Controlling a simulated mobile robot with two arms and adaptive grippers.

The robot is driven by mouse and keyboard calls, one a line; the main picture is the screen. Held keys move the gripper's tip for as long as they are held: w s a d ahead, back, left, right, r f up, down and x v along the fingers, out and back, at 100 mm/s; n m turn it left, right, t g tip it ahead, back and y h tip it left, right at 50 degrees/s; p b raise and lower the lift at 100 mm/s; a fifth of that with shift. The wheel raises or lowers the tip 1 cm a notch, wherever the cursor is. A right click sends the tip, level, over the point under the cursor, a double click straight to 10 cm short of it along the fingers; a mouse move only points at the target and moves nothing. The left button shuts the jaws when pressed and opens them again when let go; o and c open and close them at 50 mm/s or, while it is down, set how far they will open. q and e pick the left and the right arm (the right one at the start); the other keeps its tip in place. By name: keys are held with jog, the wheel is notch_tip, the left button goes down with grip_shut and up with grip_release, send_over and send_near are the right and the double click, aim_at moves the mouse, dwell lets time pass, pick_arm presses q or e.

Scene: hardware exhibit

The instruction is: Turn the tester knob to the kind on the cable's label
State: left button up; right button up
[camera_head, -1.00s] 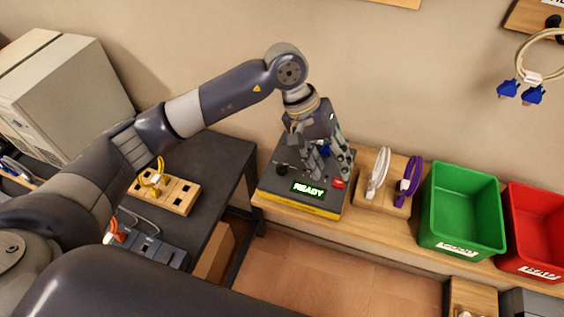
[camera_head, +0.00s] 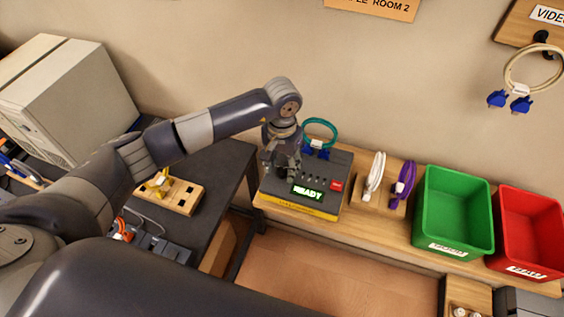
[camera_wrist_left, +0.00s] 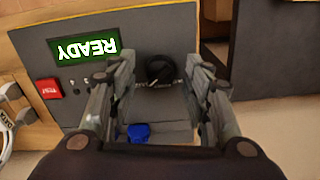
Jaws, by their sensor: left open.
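The tester (camera_head: 335,188) is a dark box with a yellow front edge, a green lit READY display (camera_head: 308,192) and a red button (camera_head: 336,185). A teal cable (camera_head: 320,127) with blue plugs and a white label stands at its back; the label is too small to read. My left gripper (camera_head: 284,172) is over the tester's left part. In the left wrist view it is open, its fingers on either side of the black round knob (camera_wrist_left: 161,68). Whether they touch the knob I cannot tell. A blue plug (camera_wrist_left: 138,131) shows below the knob there. My right gripper is not in view.
White (camera_head: 375,172) and purple (camera_head: 402,182) cables stand in a wooden holder right of the tester. A green bin (camera_head: 425,208) and a red bin (camera_head: 503,222) follow. A beige cable (camera_head: 507,75) hangs on the wall. A dark table with a computer case (camera_head: 65,98) is left.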

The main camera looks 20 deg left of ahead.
pick_arm(q)
jog(key=shift+f, duration=0.5)
jog(key=shift+c, duration=0.6)
jog(key=c, duration=0.9)
jog(key=shift+c, duration=0.3)
